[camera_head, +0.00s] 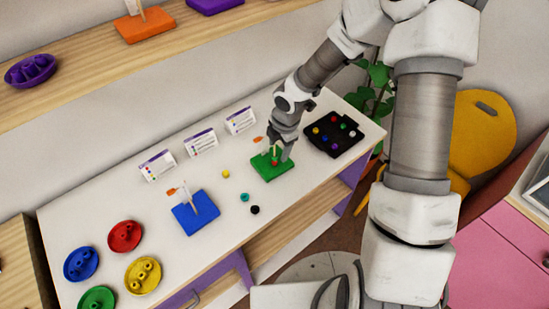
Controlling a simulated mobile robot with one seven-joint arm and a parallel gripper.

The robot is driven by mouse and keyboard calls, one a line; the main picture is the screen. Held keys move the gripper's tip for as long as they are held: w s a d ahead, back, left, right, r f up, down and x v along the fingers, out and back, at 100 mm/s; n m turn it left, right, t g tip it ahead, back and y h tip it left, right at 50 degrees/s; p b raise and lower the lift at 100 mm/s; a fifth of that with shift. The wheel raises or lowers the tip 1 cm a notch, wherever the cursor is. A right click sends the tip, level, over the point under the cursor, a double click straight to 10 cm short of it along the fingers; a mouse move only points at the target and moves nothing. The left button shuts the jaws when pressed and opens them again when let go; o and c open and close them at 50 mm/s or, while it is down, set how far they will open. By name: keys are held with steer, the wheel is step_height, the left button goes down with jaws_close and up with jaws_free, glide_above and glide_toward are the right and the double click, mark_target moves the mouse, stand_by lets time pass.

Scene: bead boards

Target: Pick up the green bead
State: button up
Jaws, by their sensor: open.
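A small teal-green bead (244,197) lies on the white table between the blue board and the green board. My gripper (279,153) is low over the green board (268,170), to the upper right of that bead and apart from it. A pale upright peg and a small red bead (275,163) show at the green board, close to the fingers. The gripper is open; its fingertips are partly hard to make out against the board. The black tray (318,147) holds several small coloured beads, and I cannot tell surely whether one is green.
A yellow bead (225,174) and a black bead (255,209) lie loose nearby. A blue board (188,223) with a peg stands left. Red (113,243), blue, yellow and green dishes are at the far left. Cards (200,143) stand along the back edge.

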mark_target(275, 155)
steer(key=f, duration=0.1)
steer(key=w+f, duration=0.1)
steer(key=f, duration=0.3)
steer(key=shift+w+a, duration=0.2)
steer(key=shift+a, duration=0.2)
jaws_close()
